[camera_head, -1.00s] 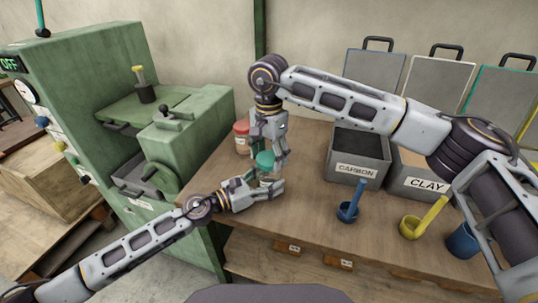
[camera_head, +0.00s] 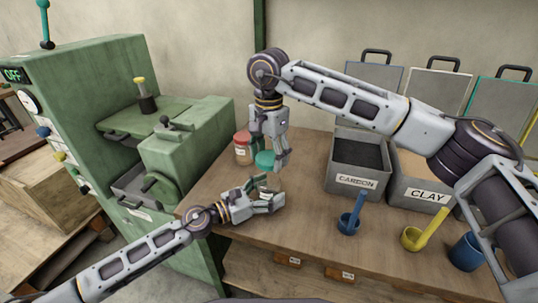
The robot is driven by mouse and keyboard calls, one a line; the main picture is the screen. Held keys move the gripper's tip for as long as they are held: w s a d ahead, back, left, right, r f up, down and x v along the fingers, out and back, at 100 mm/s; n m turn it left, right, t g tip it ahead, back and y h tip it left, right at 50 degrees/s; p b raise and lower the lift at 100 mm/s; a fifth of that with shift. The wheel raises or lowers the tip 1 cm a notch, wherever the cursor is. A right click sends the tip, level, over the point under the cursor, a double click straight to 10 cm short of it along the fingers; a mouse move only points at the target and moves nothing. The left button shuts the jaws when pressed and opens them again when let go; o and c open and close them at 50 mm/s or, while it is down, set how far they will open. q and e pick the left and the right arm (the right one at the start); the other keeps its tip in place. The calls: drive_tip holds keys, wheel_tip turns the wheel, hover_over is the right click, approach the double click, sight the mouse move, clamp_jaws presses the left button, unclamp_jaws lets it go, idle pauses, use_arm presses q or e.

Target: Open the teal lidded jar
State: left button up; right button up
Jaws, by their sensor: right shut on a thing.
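The teal lidded jar stands near the left side of the wooden table, with its teal lid (camera_head: 265,159) uppermost. Its pale body is mostly hidden behind my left gripper, and I cannot tell whether the lid is apart from it. My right gripper (camera_head: 270,153) comes down from above and is shut on the lid, with fingers on either side. My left gripper (camera_head: 276,196) is low over the table, just in front of the jar. Its fingers are apart and hold nothing that I can see.
A red-lidded jar (camera_head: 242,148) stands just left and behind. The CARBON bin (camera_head: 351,180) and CLAY bin (camera_head: 421,194) are to the right. Blue (camera_head: 349,222) and yellow (camera_head: 411,239) scoops and a blue cup (camera_head: 466,252) stand at the front right. A green machine (camera_head: 190,146) borders the table's left.

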use_arm(q)
drive_tip(key=shift+o, duration=0.6)
drive_tip(key=shift+s+a, duration=0.1)
drive_tip(key=shift+a, duration=0.15)
drive_tip(key=shift+v, duration=5.75)
drive_tip(key=shift+s+a, duration=0.1)
